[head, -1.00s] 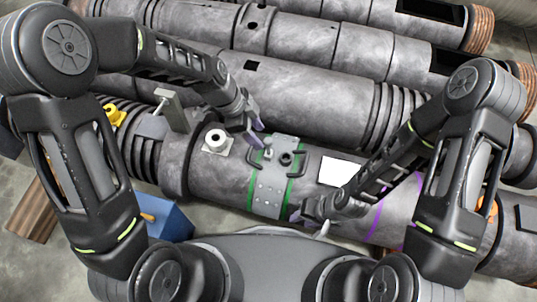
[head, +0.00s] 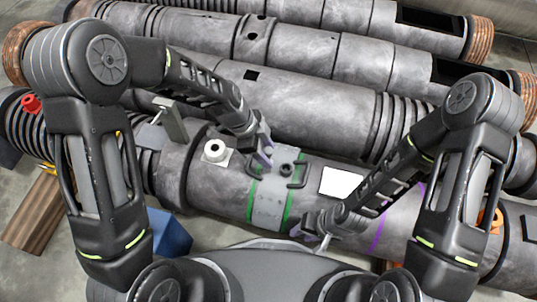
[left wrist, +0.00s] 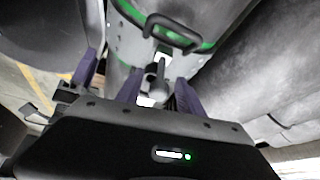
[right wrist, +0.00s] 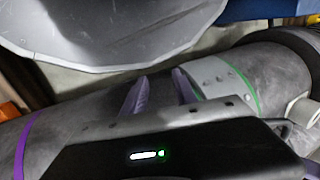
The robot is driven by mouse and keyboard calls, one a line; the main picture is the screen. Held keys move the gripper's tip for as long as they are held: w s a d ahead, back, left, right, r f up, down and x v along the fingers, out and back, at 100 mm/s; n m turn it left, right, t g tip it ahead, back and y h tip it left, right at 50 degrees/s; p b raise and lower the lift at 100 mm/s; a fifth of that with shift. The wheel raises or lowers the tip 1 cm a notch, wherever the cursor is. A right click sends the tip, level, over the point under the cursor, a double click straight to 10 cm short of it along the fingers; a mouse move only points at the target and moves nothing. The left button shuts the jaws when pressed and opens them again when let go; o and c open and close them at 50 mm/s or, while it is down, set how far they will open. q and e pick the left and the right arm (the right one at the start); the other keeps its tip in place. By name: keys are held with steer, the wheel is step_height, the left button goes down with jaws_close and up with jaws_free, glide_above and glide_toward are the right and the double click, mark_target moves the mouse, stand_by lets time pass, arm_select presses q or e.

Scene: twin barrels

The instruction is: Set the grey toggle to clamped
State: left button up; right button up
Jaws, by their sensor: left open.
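A grey plate with green edge bands (head: 269,198) wraps the near barrel, with a dark handle (head: 297,176) and a dark round knob (head: 285,169) on it. In the left wrist view a small grey lever (left wrist: 157,78) stands between my left fingers, below a dark handle (left wrist: 172,32); it looks like the grey toggle. My left gripper (head: 264,155) is open at the plate's far left edge and largely hides the lever in the head view. I cannot tell if the fingers touch it. My right gripper (right wrist: 160,90) is open and empty, in front of the plate's near right edge.
A second barrel (head: 300,100) lies close behind. A blue box (head: 170,232) sits in front.

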arm_select(q)
steer(key=shift+d+f, duration=0.25)
steer(key=shift+f, duration=0.35)
jaws_close()
stand_by(1.1)
